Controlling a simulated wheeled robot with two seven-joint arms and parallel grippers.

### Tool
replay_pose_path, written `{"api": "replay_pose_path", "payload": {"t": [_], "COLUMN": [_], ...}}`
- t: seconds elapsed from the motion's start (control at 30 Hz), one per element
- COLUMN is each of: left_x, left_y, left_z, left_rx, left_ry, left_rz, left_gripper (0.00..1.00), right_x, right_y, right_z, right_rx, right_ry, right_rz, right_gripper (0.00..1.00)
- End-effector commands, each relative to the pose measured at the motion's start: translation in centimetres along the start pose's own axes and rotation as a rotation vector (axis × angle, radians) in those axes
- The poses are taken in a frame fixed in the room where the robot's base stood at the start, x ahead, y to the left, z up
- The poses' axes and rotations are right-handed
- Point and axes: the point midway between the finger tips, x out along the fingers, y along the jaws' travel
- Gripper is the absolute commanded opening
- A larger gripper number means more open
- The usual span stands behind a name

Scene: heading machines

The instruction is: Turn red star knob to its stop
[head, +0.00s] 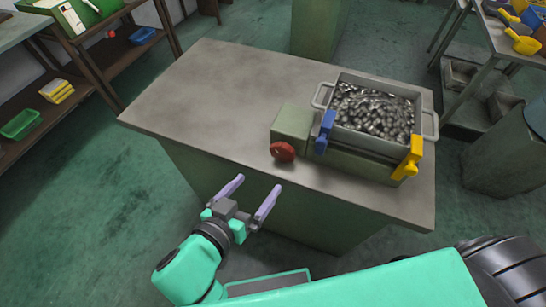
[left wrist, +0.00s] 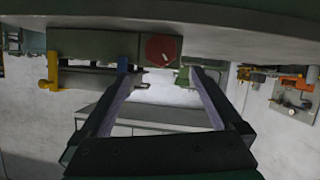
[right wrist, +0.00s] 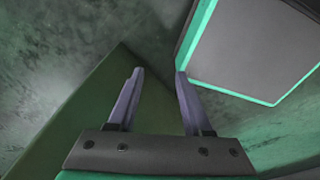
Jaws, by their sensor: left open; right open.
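The red star knob (head: 283,152) sits on the front face of a green box (head: 293,122) on the grey-topped table. In the left wrist view, the red knob (left wrist: 163,49) shows just beyond the fingertips, with a small pale mark on it. My left gripper (head: 258,183) is open and empty, in front of the table edge, short of the knob and apart from it. In the right wrist view, my right gripper (right wrist: 160,72) is open and empty, low over the green floor, away from the knob.
A grey bin (head: 343,143) of small metal parts stands right of the green box. A blue clamp (head: 325,132) is close to the knob; a yellow one (head: 409,160) is at the bin's right. The table's left top (head: 210,90) is clear. Shelves stand at the left.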

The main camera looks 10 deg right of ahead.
Motion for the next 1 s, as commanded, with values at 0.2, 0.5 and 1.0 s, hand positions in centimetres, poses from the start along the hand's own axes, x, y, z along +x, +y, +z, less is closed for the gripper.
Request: {"api": "replay_pose_path", "payload": {"t": [0.2,0.5,1.0], "left_x": [4.9,12.4,13.8], "left_y": [-0.1,-0.1,-0.1], "left_z": [-0.1,0.3,0.0], "left_rx": [0.005,0.004,0.003], "left_ry": [0.006,0.003,-0.001], "left_rz": [-0.002,0.001,0.000], "left_gripper": [1.00,1.00,0.58], "right_x": [0.5,3.5,3.7], "right_y": [-0.4,-2.1,-1.0], "right_z": [0.0,-0.1,0.1], "right_rx": [0.002,0.002,0.003], "right_ry": [0.001,0.006,0.004], "right_rz": [-0.005,-0.027,-0.012], "right_gripper": [0.50,0.50,0.50]}}
